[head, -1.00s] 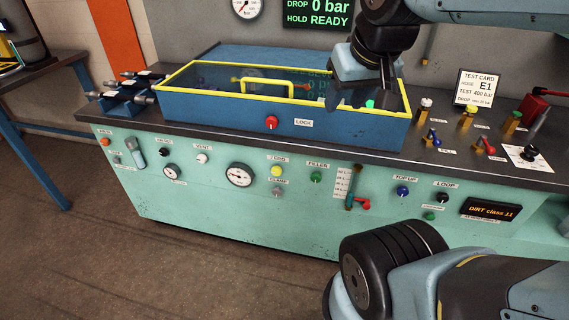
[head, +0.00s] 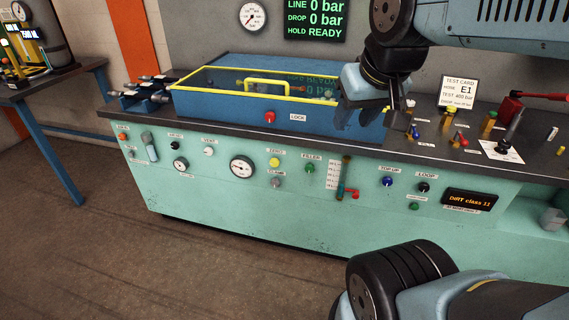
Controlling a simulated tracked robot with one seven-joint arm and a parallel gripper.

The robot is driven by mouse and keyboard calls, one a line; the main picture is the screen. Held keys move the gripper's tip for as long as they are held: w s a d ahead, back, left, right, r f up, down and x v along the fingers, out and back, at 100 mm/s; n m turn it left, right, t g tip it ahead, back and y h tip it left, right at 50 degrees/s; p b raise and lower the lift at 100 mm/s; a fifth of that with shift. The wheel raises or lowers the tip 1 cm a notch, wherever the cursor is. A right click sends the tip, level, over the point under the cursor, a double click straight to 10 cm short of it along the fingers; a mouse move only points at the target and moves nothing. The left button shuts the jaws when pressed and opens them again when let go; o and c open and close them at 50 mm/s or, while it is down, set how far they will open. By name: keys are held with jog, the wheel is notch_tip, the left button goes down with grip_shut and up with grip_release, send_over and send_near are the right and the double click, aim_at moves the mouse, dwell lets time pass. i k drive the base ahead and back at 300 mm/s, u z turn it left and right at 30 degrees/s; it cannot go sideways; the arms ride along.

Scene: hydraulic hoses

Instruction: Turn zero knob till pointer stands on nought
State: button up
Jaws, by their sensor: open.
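The yellow zero knob (head: 274,162) is on the green front panel, under a label that reads ZERO. A large white dial (head: 241,167) sits just left of it; its pointer is too small to read against the scale. My gripper (head: 368,118) is open and points down over the right end of the blue, yellow-edged box on the bench. It is above and to the right of the zero knob, well apart from it. Its dark fingers are hard to make out against the box.
The blue box (head: 225,108) has a yellow handle and a red lock knob (head: 269,117). A wall gauge (head: 252,16) hangs above. The floor in front is clear.

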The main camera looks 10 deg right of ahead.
aim_at(274, 162)
jog(key=u, duration=0.15)
jog(key=i, duration=0.55)
jog(key=z, duration=0.3)
jog(key=k, duration=0.6)
jog(key=z, duration=0.9)
jog(key=i, duration=0.5)
jog(key=u, duration=1.55)
